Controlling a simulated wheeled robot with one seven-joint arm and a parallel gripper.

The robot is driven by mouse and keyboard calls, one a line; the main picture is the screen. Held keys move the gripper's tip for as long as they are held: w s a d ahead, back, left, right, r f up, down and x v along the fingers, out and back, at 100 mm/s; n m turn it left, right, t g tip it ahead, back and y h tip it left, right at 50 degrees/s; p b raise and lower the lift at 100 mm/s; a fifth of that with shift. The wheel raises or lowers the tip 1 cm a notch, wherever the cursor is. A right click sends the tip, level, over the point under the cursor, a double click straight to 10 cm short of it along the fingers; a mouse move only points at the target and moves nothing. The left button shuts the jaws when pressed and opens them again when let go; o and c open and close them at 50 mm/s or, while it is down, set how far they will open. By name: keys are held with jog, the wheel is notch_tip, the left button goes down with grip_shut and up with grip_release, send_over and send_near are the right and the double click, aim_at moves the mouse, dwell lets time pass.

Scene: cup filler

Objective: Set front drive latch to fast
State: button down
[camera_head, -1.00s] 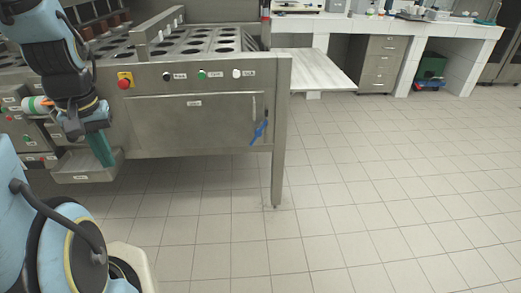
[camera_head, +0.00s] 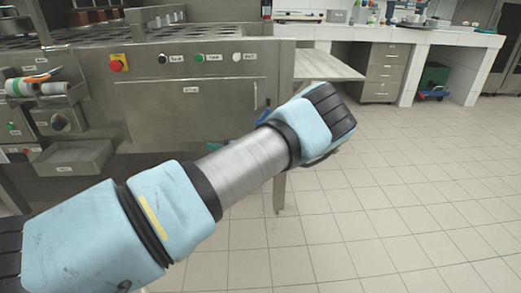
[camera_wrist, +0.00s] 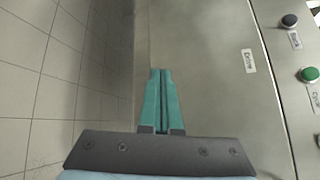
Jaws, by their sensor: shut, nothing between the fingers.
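The front drive panel (camera_head: 190,110) is a flat steel face with a small label on the machine's front. The blue latch handle (camera_head: 265,116) shows only as a sliver at the panel's right end, below a thin vertical slot; my arm hides the rest, so its setting cannot be told. In the wrist view, the teal fingers of my gripper (camera_wrist: 161,102) are shut and empty, pointing along the steel panel (camera_wrist: 205,75) with its "Drive" label (camera_wrist: 249,61) to their right. The latch is not seen in the wrist view.
A red emergency button (camera_head: 118,63) and several small buttons line the strip above the panel. A steel drawer-like tray (camera_head: 72,157) juts out at the left. A pale shelf (camera_head: 322,66) sticks out right of the machine. The tiled floor (camera_head: 400,190) is clear.

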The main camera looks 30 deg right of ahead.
jog(key=s+d+f+m+t+h+b, duration=0.1)
jog(key=s+d+f+m+h, duration=0.1)
jog(key=d, duration=0.5)
jog(key=s+d+f+m+t+h, duration=0.1)
jog(key=s+d+f+m+h, duration=0.1)
jog(key=s+d+m+h, duration=0.2)
jog(key=s+d+f+m+t+h+b, duration=0.1)
jog(key=s+d+f+m+t+h, duration=0.1)
jog(key=d, duration=0.8)
jog(key=s+m+h, duration=0.1)
jog(key=h, duration=0.1)
jog(key=shift+s+d+f+h+b, duration=0.3)
jog(key=shift+s+d, duration=0.05)
jog(key=shift+d, duration=0.05)
jog(key=shift+w, duration=0.1)
jog(key=w+a+r, duration=0.1)
jog(key=w+r, duration=0.2)
jog(key=w, duration=0.8)
jog(key=shift+b, duration=0.35)
